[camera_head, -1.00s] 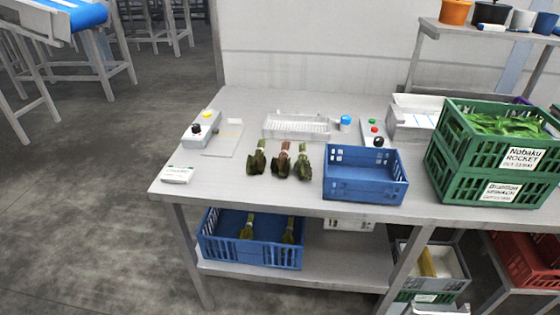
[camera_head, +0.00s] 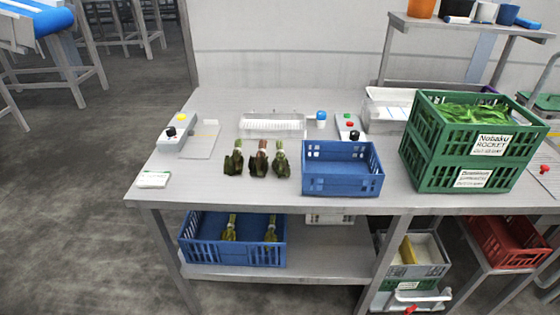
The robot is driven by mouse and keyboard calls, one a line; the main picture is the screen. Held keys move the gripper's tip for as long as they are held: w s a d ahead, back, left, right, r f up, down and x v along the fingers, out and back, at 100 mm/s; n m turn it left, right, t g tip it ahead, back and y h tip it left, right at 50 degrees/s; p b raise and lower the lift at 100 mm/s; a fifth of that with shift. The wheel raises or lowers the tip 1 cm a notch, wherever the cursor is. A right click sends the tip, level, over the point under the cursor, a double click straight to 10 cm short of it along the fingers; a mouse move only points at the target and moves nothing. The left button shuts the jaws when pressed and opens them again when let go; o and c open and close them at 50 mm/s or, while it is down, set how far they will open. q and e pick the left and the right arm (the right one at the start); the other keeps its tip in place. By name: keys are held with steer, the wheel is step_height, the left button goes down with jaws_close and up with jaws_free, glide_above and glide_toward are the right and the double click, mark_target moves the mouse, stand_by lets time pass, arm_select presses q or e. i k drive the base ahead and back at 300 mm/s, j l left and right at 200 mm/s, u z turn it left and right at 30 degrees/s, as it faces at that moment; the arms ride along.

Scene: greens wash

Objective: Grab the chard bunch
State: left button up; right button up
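Three tied leafy bunches lie side by side on the metal table. The middle bunch (camera_head: 258,160) has reddish-brown stems and dark leaves, which looks like the chard. A green-stemmed bunch (camera_head: 234,160) lies to its left and another (camera_head: 281,161) to its right, both close beside it. Two more green-stemmed bunches lie in the blue crate (camera_head: 200,252) on the lower shelf. Neither of my grippers is in view.
An empty-looking blue crate (camera_head: 342,182) stands just right of the bunches. Stacked green crates (camera_head: 425,165) with leaves stand farther right. A wire-like tray (camera_head: 272,125) and control boxes (camera_head: 174,135) sit behind. The table (camera_head: 205,190) is clear in front of the bunches.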

mark_target(259, 164)
steer(key=i+l, duration=0.15)
steer(key=i, duration=0.3)
steer(key=i+l, duration=0.2)
steer(key=i, duration=0.2)
steer(key=j+u, duration=0.05)
